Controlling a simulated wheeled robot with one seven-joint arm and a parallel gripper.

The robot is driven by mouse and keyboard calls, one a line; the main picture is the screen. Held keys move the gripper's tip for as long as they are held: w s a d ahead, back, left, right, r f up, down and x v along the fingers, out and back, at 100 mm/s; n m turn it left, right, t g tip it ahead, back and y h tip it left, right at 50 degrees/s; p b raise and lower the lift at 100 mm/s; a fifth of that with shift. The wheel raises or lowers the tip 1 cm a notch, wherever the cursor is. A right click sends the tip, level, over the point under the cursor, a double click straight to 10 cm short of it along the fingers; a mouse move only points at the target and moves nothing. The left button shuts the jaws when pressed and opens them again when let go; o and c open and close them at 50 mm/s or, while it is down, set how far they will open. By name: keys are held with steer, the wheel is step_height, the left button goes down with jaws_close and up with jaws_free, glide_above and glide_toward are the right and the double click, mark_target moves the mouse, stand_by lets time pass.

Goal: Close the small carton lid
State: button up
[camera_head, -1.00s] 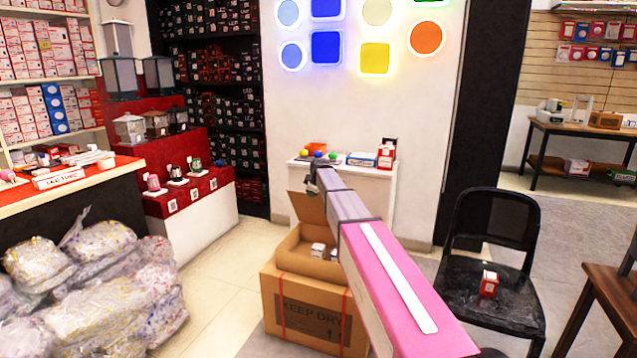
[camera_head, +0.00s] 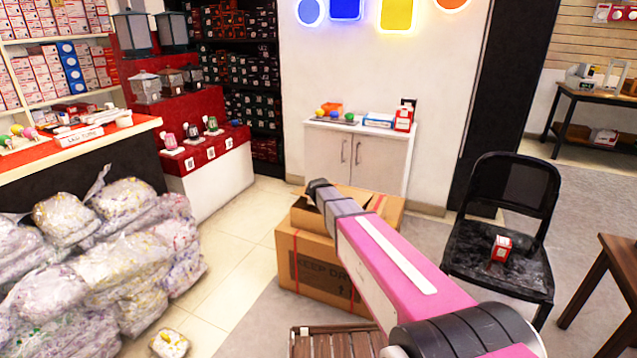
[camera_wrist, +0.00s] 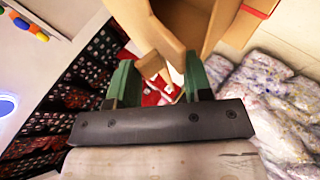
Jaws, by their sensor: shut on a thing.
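The small brown carton (camera_head: 308,219) sits on a larger cardboard box (camera_head: 312,268) marked KEEP DRY in the head view. My gripper (camera_head: 318,185) is at its top, and my arm hides much of the carton and its lid. In the wrist view, the carton (camera_wrist: 215,20) shows at the top with its inside partly visible. The exact contact and the lid's full angle are hard to see.
Plastic-wrapped bags (camera_head: 120,245) fill the floor at left. A white cabinet (camera_head: 365,155) stands behind the carton. A black chair (camera_head: 500,255) with a small red box is at right. A wooden slatted stool (camera_head: 325,343) is near the front. Pale floor is clear left of the box.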

steer(key=f, duration=0.2)
steer(key=s+f, duration=0.1)
steer(key=f, duration=0.5)
steer(key=shift+s+a, duration=0.2)
steer(key=shift+a, duration=0.1)
jaws_close()
steer(key=shift+w+f, duration=0.1)
steer(key=shift+w+a, duration=0.1)
steer(key=o, duration=0.7)
jaws_free()
steer(key=shift+o, duration=1)
steer(key=shift+w+a+f, duration=0.15)
steer(key=shift+w+f, duration=0.1)
steer(key=shift+f, duration=0.1)
steer(key=shift+s+r, duration=0.2)
steer(key=shift+r, duration=0.1)
steer(key=shift+s+d+r, duration=0.2)
steer(key=shift+d+r, duration=0.05)
glide_toward(313, 215)
steer(key=v, duration=0.3)
steer(key=shift+d+r, duration=0.2)
